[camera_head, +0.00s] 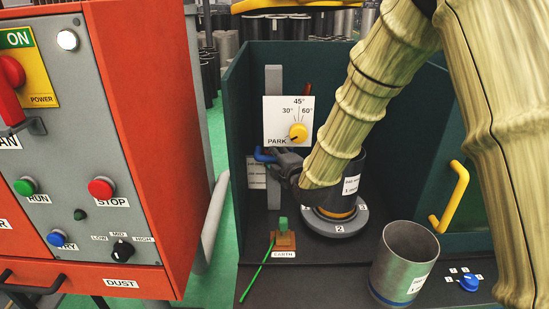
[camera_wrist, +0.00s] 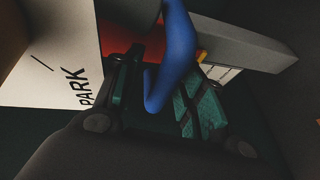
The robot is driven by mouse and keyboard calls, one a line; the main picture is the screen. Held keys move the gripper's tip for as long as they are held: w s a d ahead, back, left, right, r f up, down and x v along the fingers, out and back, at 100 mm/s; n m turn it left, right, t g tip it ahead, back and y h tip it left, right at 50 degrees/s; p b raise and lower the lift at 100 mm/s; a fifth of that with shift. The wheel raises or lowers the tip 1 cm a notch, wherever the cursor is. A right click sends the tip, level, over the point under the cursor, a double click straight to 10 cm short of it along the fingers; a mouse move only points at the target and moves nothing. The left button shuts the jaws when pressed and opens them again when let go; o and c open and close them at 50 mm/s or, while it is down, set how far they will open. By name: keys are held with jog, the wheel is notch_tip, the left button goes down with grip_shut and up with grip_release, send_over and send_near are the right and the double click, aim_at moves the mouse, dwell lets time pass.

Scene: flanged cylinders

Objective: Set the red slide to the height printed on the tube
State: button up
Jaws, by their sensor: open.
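My gripper (camera_head: 276,160) is open beside the white dial plate, with its fingers around a blue bent handle (camera_head: 262,154). In the wrist view the blue handle (camera_wrist: 172,60) passes between the green-padded fingers (camera_wrist: 160,98); I cannot tell whether they touch it. A red part (camera_wrist: 122,38), perhaps the slide, shows behind the fingers. In the head view a small red-brown piece (camera_head: 306,89) shows right of the grey post (camera_head: 273,80). A dark tube (camera_head: 350,167) stands on a grey turntable, partly behind my arm. A grey metal tube (camera_head: 408,250) stands at the front. Both labels are unreadable.
The white dial plate (camera_head: 279,108) has a yellow knob (camera_head: 298,131). The grey turntable (camera_head: 338,224) is marked 2. A green terminal (camera_head: 283,225) has a green wire. A yellow handle (camera_head: 455,198) is at right. An orange control cabinet (camera_head: 165,110) stands at left.

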jog(key=v, duration=1.2)
